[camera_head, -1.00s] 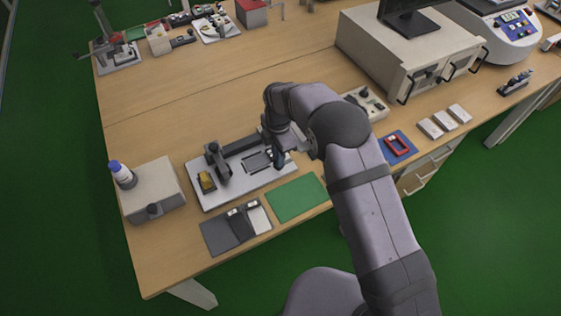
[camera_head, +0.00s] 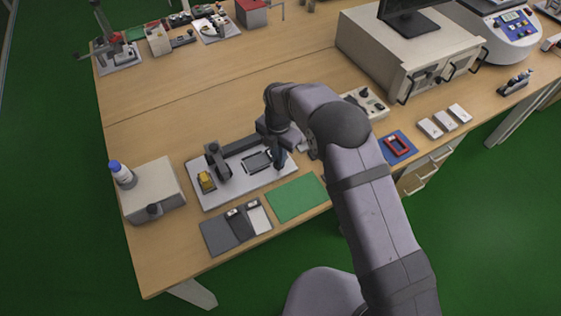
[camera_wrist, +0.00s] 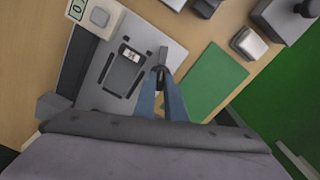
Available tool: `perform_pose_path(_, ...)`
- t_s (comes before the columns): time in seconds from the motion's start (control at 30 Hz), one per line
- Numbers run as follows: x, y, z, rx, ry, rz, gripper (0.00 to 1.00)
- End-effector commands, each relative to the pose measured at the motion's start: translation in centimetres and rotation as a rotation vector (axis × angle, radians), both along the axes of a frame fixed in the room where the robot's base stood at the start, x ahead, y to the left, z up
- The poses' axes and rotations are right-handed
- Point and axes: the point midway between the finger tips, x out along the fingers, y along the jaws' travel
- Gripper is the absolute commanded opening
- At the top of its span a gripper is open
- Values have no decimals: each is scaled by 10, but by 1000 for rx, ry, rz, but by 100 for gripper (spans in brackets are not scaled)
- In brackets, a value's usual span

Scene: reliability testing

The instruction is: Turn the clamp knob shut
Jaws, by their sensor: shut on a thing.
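The test fixture has a light grey base plate (camera_head: 225,195), also in the wrist view (camera_wrist: 98,66). A dark rectangular nest (camera_head: 257,162) lies on it and shows in the wrist view (camera_wrist: 124,74) with a small labelled part inside. My gripper (camera_head: 277,152) is at the plate's right end, beside the nest. In the wrist view its blue-grey fingers (camera_wrist: 160,80) are closed around a small dark piece with a grey bar (camera_wrist: 163,56), apparently the clamp knob. The fingers hide most of it, so its angle is hard to tell.
A dark upright post (camera_head: 216,160) and a yellow block (camera_head: 206,181) stand on the plate's left. A green mat (camera_head: 296,198) and grey trays (camera_head: 228,234) lie in front. A beige box with a bottle (camera_head: 122,174) is at left.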

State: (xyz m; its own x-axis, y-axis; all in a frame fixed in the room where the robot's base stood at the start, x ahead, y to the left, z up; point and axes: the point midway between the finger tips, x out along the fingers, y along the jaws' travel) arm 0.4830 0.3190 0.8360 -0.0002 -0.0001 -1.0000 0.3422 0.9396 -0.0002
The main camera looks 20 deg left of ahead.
Motion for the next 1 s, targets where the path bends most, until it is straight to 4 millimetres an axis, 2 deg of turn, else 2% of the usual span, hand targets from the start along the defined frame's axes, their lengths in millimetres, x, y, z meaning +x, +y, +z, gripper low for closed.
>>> perform_pose_path(1.0, 0, 1, 0, 2, -2, 428, 0)
